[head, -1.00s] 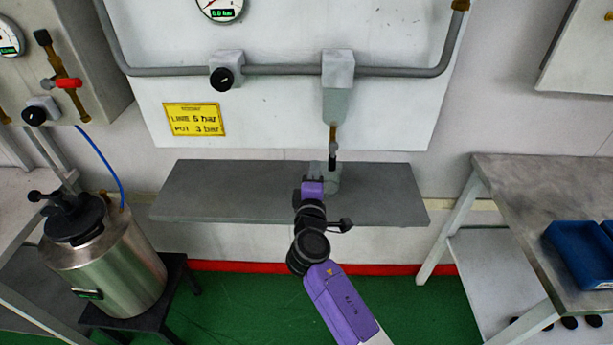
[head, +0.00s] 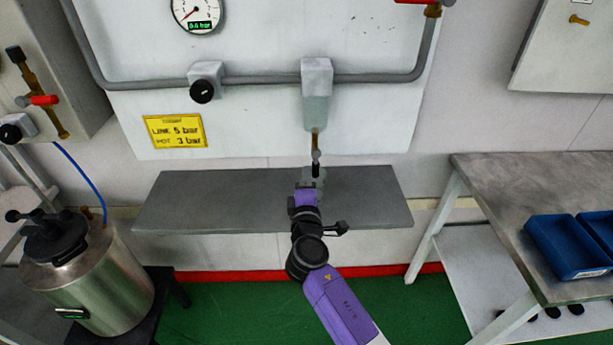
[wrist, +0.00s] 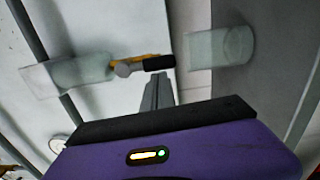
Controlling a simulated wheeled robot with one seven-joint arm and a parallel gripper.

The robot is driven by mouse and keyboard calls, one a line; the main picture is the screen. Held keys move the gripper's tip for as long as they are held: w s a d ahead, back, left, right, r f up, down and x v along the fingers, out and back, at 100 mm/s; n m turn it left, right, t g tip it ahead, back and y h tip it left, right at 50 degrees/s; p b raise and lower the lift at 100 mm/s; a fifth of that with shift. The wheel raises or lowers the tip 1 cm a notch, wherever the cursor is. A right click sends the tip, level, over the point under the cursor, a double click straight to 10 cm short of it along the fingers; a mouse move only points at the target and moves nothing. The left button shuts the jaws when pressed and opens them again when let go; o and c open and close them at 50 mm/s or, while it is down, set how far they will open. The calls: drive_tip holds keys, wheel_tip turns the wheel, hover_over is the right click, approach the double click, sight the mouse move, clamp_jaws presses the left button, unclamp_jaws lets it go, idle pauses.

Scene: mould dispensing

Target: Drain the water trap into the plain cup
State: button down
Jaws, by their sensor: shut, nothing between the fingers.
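The water trap (head: 316,110) hangs from the pipe on the wall panel, a pale clear bowl with a brass drain (head: 316,143) below. Its water level is not readable. The drain's black lever (head: 316,170) points straight down. In the wrist view, turned sideways, the trap (wrist: 82,70), black lever (wrist: 159,62) and clear cup (wrist: 220,47) lie roughly in line, the cup apart from the lever tip. In the head view, my gripper partly hides the cup (head: 319,180) on the shelf. My gripper (wrist: 158,90) is shut and empty, its fingertips close beside the lever.
The grey shelf (head: 220,205) is otherwise bare. A gauge (head: 195,12), a black knob (head: 203,91) and a yellow sign (head: 175,131) are on the panel. A steel pot (head: 95,285) stands left; a bench (head: 500,185) with blue bins (head: 570,245) stands right.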

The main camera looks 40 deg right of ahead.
drive_tip(key=shift+s+d+f+n, duration=0.1)
drive_tip(key=shift+s+d+n, duration=0.1)
drive_tip(key=shift+n, duration=0.1)
drive_tip(key=shift+s+d+f+n+p, duration=0.15)
drive_tip(key=shift+d+n, duration=0.15)
drive_tip(key=shift+n, duration=0.3)
drive_tip(key=shift+s+d+n+p, duration=0.15)
drive_tip(key=shift+d+n, duration=0.1)
drive_tip(key=shift+n, duration=0.35)
drive_tip(key=s+d+r+n+p, duration=0.3)
drive_tip(key=n+p, duration=0.3)
drive_tip(key=n, duration=0.6)
drive_tip(key=shift+d+r+t, duration=0.15)
drive_tip(key=shift+d+t, duration=0.15)
drive_tip(key=shift+d, duration=0.6)
drive_tip(key=shift+s+d+r, duration=0.1)
drive_tip(key=shift+r, duration=0.05)
